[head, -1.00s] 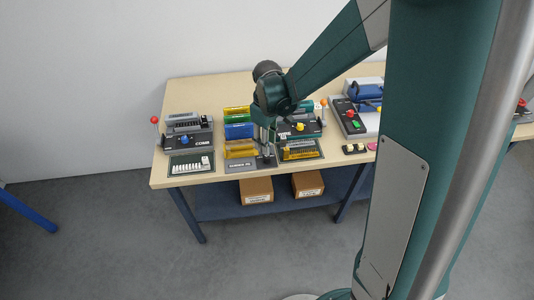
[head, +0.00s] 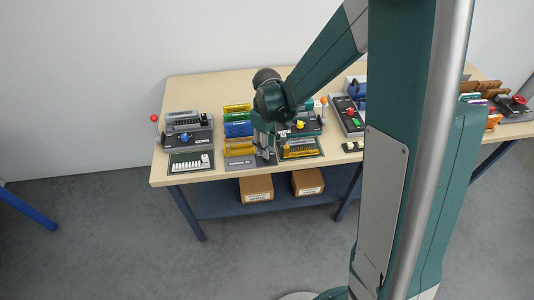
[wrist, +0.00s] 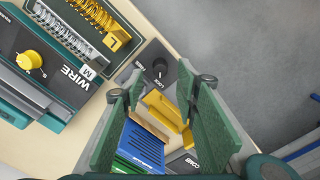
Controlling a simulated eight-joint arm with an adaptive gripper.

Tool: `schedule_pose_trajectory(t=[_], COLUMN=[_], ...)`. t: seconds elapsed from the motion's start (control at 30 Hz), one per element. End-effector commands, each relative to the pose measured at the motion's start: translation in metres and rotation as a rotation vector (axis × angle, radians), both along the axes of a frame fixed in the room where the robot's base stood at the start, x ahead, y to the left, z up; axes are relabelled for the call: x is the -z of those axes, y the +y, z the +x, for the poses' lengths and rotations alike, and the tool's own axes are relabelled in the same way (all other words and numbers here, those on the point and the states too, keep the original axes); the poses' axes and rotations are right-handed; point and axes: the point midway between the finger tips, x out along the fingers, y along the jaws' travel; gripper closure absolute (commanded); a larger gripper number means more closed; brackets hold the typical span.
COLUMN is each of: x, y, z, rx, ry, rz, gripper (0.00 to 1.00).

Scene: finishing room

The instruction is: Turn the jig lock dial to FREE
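The jig lock dial (wrist: 160,66) is a small round black knob on a dark grey plate in the wrist view. A LOCK label and another small label, which may read FREE, are printed beside it; the pointer's setting is too small to tell. My gripper (wrist: 165,86) is open, with its two green fingers apart and nothing held. The dial shows just beyond the gap between the fingertips, apart from them. In the head view my gripper (head: 265,153) is low over the front of the bench, and it hides the dial there.
Yellow and blue blocks (wrist: 146,143) lie below the fingers in the wrist view. The WIRE unit (wrist: 50,78), with a yellow knob, stands to the left. The COMB unit (head: 187,138) and a red-ball lever (head: 154,118) are at the bench's left end. Bare bench (head: 215,85) lies behind.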

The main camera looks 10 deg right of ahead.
Motion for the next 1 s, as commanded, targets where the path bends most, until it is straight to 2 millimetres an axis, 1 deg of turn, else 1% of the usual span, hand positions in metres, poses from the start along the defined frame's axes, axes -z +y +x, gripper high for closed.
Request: schedule_pose_trajectory(t=[0.03,0.2,0.4,0.6,0.87,0.97,1.0], x=[0.006,0.024,0.038,0.044,0.044,0.044,0.044], y=[0.000,0.000,0.000,0.000,0.000,0.000,0.000], z=[0.000,0.000,0.000,0.000,0.000,0.000,0.000], rx=[0.000,0.000,0.000,0.000,0.000,0.000,0.000], ry=[0.000,0.000,0.000,0.000,0.000,0.000,0.000], rz=[0.000,0.000,0.000,0.000,0.000,0.000,0.000], gripper=[0.69,0.69,0.69,0.69,0.69,0.80,0.85])
